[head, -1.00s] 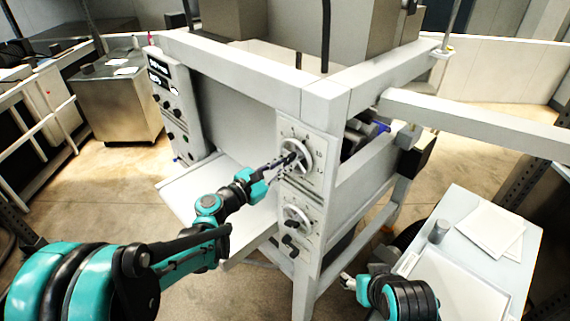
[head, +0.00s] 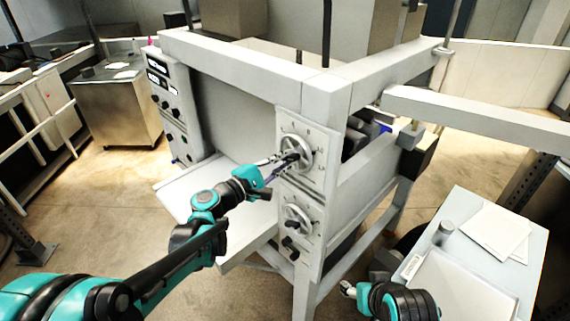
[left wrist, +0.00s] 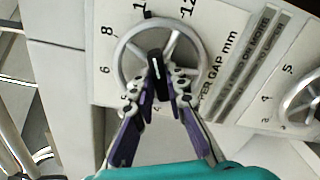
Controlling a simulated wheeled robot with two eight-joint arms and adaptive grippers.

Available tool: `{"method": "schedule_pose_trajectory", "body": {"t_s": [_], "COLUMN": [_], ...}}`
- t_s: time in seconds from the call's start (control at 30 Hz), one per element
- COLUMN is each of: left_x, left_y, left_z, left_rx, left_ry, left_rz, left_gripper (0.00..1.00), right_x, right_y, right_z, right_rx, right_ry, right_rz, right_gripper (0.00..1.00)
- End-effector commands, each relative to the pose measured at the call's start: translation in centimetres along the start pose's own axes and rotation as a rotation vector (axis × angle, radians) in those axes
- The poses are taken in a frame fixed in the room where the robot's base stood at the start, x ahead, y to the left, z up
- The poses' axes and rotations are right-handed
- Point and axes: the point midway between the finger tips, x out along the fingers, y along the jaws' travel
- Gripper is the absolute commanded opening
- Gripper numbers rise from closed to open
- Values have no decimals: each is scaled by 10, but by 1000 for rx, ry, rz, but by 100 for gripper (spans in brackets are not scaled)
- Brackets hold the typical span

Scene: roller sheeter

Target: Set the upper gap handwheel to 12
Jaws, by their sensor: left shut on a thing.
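The upper gap handwheel (head: 308,147) is a pale spoked ring on the front panel of the roller sheeter. In the left wrist view its rim (left wrist: 121,50) circles a black handle (left wrist: 156,64) with a white line pointing roughly up. Printed numbers 6, 8, a partly cut numeral starting with 1, and 12 lie around it, beside the text "UPPER GAP mm". My left gripper (head: 284,161) is shut on the black handle, with its purple fingers (left wrist: 158,92) on either side. My right gripper (head: 347,288) is low, away from the panel; its finger state is unclear.
A second handwheel (head: 297,217) sits below the upper one on the same panel. A pale feed tray (head: 180,188) juts out left of it. A side table (head: 465,210) with papers and a grey cylinder stands at the right. Open floor lies at the left.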

Motion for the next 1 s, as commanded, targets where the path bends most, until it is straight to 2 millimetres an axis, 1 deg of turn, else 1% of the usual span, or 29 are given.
{"method": "schedule_pose_trajectory", "body": {"t_s": [0.2, 0.5, 0.8, 1.0], "left_x": [0, 0, 0, 0], "left_y": [-2, -1, -1, -1], "left_z": [0, 0, 0, 0], "left_rx": [203, 450, 602, 644], "left_ry": [-1, -1, -1, -1], "left_rz": [-1, -1, -1, -2], "left_gripper": [0, 0, 0, 0], "right_x": [8, 13, 16, 17], "right_y": [0, 0, 0, 0], "right_z": [5, 10, 12, 12], "right_rx": [0, 0, 0, 0], "right_ry": [0, 0, 0, 0], "right_rz": [0, 0, 0, 0], "right_gripper": [55, 55, 55, 55]}}
